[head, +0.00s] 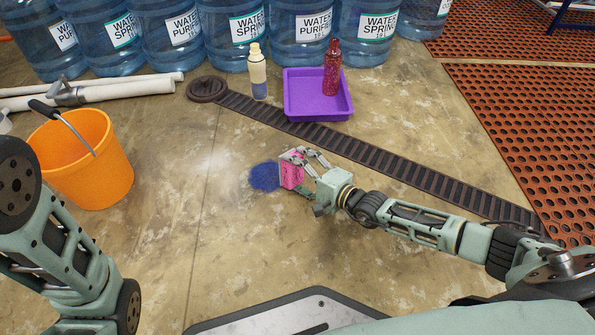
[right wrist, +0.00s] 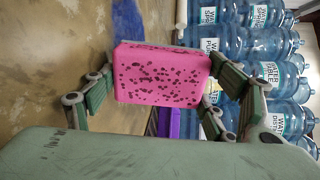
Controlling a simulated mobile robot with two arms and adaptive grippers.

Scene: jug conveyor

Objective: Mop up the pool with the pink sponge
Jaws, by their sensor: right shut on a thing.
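The pink sponge (head: 291,175) is held upright in my right gripper (head: 297,172), which is shut on it. In the right wrist view the dark-spotted sponge (right wrist: 160,75) fills the space between the fingers. The pool (head: 264,176) is a small dark blue patch on the concrete floor, just left of the sponge. It also shows beyond the sponge in the right wrist view (right wrist: 128,22). I cannot tell whether the sponge touches the floor or the pool's edge. My left arm shows at the left, but its gripper is out of view.
A black drain channel (head: 365,155) crosses the floor behind my right gripper. A purple tray (head: 293,112) with a red bottle (head: 331,68) and a cream bottle (head: 258,72) stand beyond it. An orange bucket (head: 85,165) is at left. Water jugs (head: 235,40) line the back.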

